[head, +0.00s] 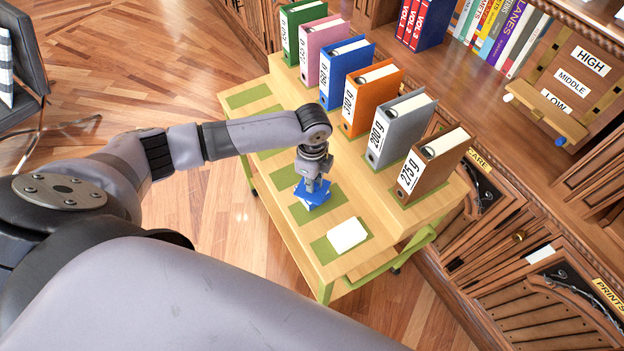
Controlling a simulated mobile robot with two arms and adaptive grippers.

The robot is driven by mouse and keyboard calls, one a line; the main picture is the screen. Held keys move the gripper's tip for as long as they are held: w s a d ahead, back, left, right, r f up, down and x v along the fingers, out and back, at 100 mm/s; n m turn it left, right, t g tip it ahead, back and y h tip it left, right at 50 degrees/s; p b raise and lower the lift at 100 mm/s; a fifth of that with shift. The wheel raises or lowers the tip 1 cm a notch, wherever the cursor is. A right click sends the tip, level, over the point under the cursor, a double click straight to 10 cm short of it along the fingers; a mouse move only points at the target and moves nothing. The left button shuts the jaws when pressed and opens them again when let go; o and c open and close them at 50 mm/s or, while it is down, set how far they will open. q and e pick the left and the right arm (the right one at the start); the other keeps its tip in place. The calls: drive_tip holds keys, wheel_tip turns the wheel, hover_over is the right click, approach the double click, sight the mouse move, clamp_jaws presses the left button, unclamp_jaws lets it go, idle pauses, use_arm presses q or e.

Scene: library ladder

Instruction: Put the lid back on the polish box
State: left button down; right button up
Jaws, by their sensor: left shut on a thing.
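My left gripper (316,186) points down over the middle of the cart's lower step, shut on a small blue flat thing (313,196). The blue thing is over a green pad, and a pale edge shows at its lower left. The gripper hides part of it, so I cannot tell whether it is the lid or the polish box, or whether it touches the pad. A white flat rectangular thing (347,235) lies on the green pad nearest the cart's front end. I cannot make out what it is. My right gripper is not in view.
The wooden cart (318,253) carries a row of upright binders on its raised back step, including an orange one (370,98) and a brown one (430,165). A green pad (248,96) at the far end is bare. Bookshelves stand behind; a chair (25,75) is far left.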

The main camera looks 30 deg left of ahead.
use_arm(q)
drive_tip(key=c, duration=1.6)
unclamp_jaws()
drive_tip(key=shift+o, duration=0.2)
drive_tip(key=o, duration=0.4)
drive_tip(key=shift+o, duration=0.2)
drive_tip(key=shift+r+p, duration=3.55)
drive_tip(key=shift+p, duration=0.45)
drive_tip(key=shift+c, duration=0.2)
clamp_jaws()
